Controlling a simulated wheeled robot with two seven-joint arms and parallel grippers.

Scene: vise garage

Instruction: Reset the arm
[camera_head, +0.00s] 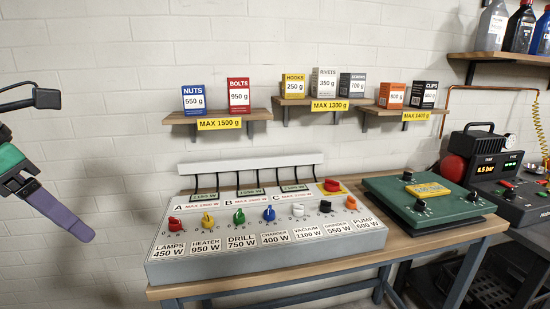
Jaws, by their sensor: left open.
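My left gripper (62,215) is at the left edge of the head view, in front of the white brick wall. It is empty and open; a purple finger points down and right, and part of the arm is cut off by the picture's edge. It is well to the left of the grey switch panel (260,257) and touches nothing visible. My right gripper is not in view.
The panel, with several coloured knobs, stands on a wooden bench (400,250). A green box (372,207) and a compressor (470,150) are to its right. Wall shelves (262,114) hold small boxes. Bottles (495,25) stand upper right. The wall between gripper and shelves is clear.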

